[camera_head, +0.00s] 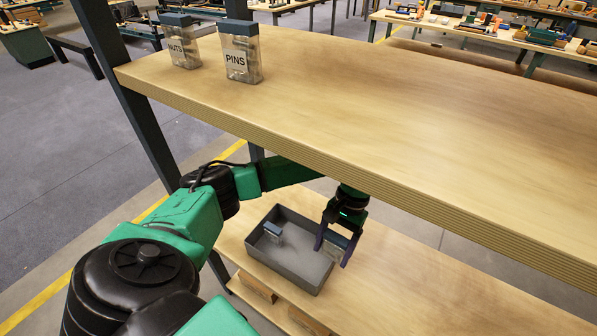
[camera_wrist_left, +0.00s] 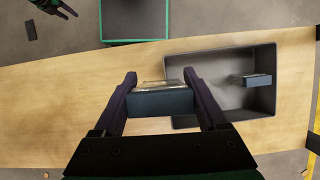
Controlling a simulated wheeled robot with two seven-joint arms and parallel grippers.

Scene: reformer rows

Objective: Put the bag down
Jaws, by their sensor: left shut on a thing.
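No bag shows in either view. My left gripper (camera_head: 332,253) is shut on a small clear container with a blue-grey lid (camera_head: 336,241), over the right side of a grey tray (camera_head: 297,282) on the lower shelf. In the left wrist view the held container (camera_wrist_left: 160,102) sits between the two fingers, lid towards the camera, just left of the tray (camera_wrist_left: 222,48). I cannot tell whether it touches the shelf. A similar blue-lidded container (camera_head: 272,231) lies in the tray. A dark gripper, likely my right (camera_wrist_left: 56,8), shows small at the wrist view's top left; its opening is unclear.
The upper wooden shelf (camera_head: 400,110) overhangs the lower shelf (camera_head: 375,300). Jars labelled NUTS (camera_head: 181,45) and PINS (camera_head: 240,56) stand on its far left end. Wooden blocks (camera_head: 256,287) sit below the lower shelf's front edge. The lower shelf is bare right of the tray.

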